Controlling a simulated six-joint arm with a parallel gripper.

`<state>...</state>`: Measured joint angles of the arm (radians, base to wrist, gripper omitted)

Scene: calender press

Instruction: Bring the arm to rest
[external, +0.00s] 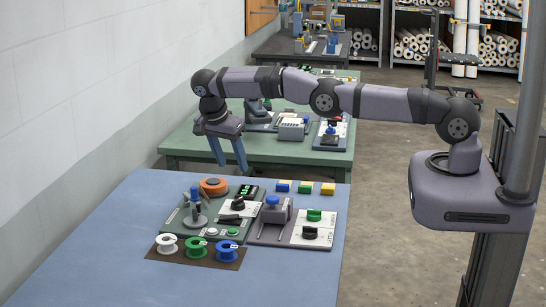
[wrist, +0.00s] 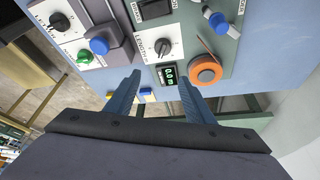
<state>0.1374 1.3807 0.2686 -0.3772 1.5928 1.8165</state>
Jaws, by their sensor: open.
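My gripper (external: 230,152) has blue fingers and hangs above the far edge of the blue table (external: 110,240), apart from everything on it. In the wrist view my gripper (wrist: 157,85) is open, with nothing between its fingers. Beyond the fingers in that view are a green digital display (wrist: 168,75) and an orange disc (wrist: 205,69) on the device panel. My arm stretches out to the left from its base at the right.
The device panel (external: 172,220) carries knobs and an upright blue-topped post (external: 195,196). White, green and blue spools (external: 228,251) stand in front. Several small coloured blocks (external: 305,187) lie at the back. A green bench (external: 190,146) stands behind. The table's left side is clear.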

